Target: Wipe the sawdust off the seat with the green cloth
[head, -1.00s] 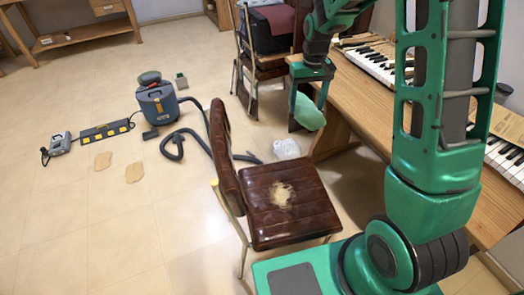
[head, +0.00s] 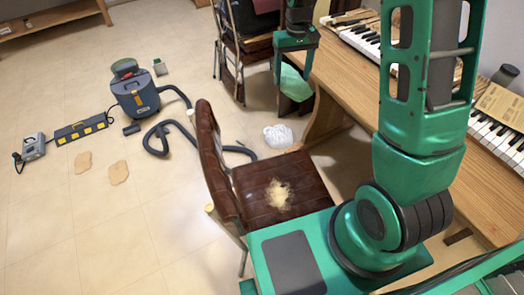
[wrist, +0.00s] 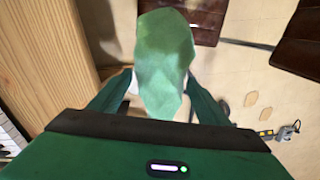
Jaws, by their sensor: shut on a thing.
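The brown leather chair seat (head: 300,190) carries a pale patch of sawdust (head: 279,194) near its middle. My gripper (head: 293,82) is beyond the seat, at the left edge of the wooden bench, and is shut on the green cloth (head: 296,86). In the wrist view the cloth (wrist: 164,60) hangs between the fingers and covers their tips. The cloth is well apart from the seat. A brown seat (wrist: 300,38) also shows at the upper right of the wrist view.
The wooden bench (head: 345,92) with piano keyboards (head: 358,40) runs along the right. Another chair (head: 230,60) stands behind. A white bag (head: 278,136), a vacuum cleaner (head: 136,98) with its hose (head: 163,135), and a power strip (head: 80,132) lie on the floor. Open floor is at the left.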

